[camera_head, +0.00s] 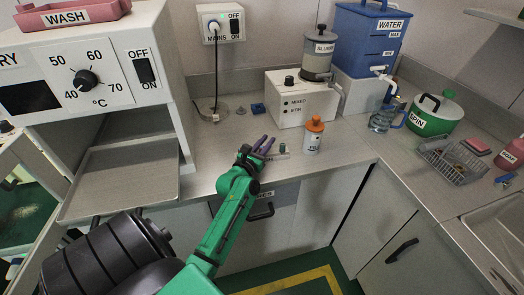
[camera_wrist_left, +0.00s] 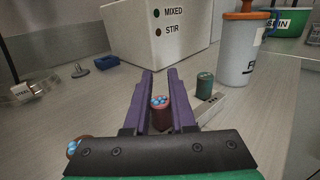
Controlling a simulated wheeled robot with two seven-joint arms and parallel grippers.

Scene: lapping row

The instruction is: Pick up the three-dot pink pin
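A dark pinkish-red pin (camera_wrist_left: 160,114) with light-blue dots on its top stands upright between the purple fingers of my left gripper (camera_wrist_left: 161,78) in the left wrist view. The dots are too small to count surely. The fingers look apart, one on each side of the pin, with no clear grip on it. In the head view my left gripper (camera_head: 262,146) is low over the counter and I cannot make out this pin. Another blue-dotted top (camera_wrist_left: 76,147) shows at the lower left of the wrist view, partly hidden by the gripper body. My right gripper is not in view.
A green pin (camera_wrist_left: 205,86) stands by a pale labelled block (camera_wrist_left: 210,108), right of the fingers. An orange-capped white bottle (camera_head: 313,136) stands beyond it. The stirrer box (camera_head: 300,102) is behind. Small blue (camera_head: 258,108) and grey pieces lie at the back.

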